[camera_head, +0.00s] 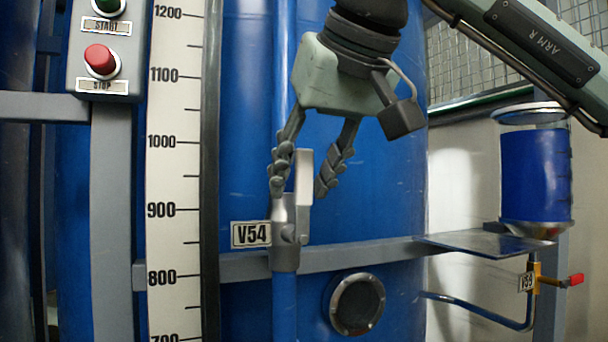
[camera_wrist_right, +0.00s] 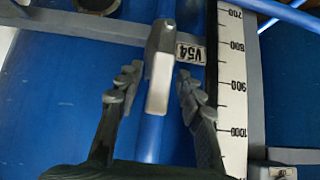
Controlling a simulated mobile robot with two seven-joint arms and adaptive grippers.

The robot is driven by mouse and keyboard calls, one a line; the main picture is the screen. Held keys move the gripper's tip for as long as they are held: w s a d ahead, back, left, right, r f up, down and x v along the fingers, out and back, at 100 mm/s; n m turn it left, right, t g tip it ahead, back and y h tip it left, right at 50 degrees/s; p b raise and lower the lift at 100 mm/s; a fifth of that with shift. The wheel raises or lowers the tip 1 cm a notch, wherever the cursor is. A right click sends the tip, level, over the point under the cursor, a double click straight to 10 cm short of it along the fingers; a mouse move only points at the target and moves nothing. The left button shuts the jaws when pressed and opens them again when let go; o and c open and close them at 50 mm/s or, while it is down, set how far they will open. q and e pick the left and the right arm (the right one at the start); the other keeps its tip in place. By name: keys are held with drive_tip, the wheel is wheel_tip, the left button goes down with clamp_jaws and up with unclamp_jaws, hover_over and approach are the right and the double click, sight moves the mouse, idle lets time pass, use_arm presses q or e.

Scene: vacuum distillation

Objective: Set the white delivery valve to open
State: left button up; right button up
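The valve (camera_head: 284,240) labelled V54 sits on a vertical blue pipe and has a grey metal body. Its pale white handle (camera_head: 304,178) points up, roughly along the pipe. My right gripper (camera_head: 302,186) comes from above with its two fingers apart, one on each side of the handle. In the right wrist view, the handle (camera_wrist_right: 159,82) stands between the open fingers (camera_wrist_right: 157,84), with a visible gap on both sides. The V54 label (camera_wrist_right: 190,53) is beside it. My left gripper is not in view.
A large blue tank (camera_head: 390,210) stands behind the pipe, with a grey horizontal bar (camera_head: 350,257) across it. A level scale (camera_head: 173,180) and a start/stop button box (camera_head: 101,75) are at left. A red-handled valve (camera_head: 574,280) and a blue-filled glass vessel (camera_head: 535,175) are at right.

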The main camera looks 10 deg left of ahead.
drive_tip(key=v, duration=1.2)
drive_tip(key=shift+f, duration=0.1)
idle(0.4)
